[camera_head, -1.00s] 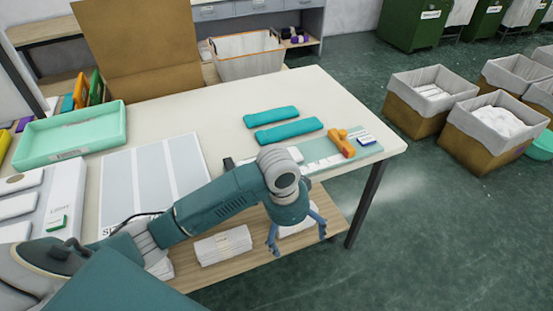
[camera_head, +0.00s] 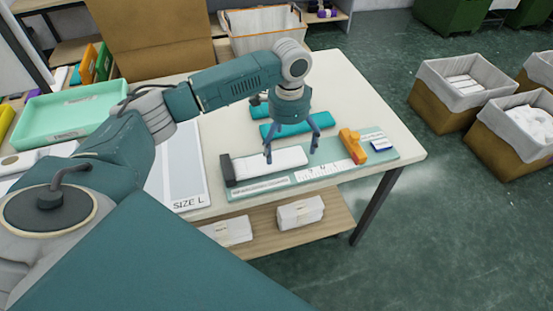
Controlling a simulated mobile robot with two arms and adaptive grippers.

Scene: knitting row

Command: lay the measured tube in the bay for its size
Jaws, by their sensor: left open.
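A white tube (camera_head: 255,165) lies on the teal measuring board (camera_head: 310,174), its left end by a dark end block (camera_head: 227,171). An orange slider (camera_head: 353,147) stands on the board to the right, apart from the tube. My left gripper (camera_head: 291,155) points down with its fingers spread, over the tube's right part. Whether the fingers touch the tube cannot be told. The bay sheet (camera_head: 187,179) marked "SIZE L" is left of the board, partly hidden by my left arm. My right gripper is out of view.
A teal tube (camera_head: 298,130) lies behind the board; another teal piece is mostly hidden by my gripper. A blue-and-white block (camera_head: 373,138) sits on the board's right end. A mint tray (camera_head: 70,112) stands at the left. The table's right corner is clear.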

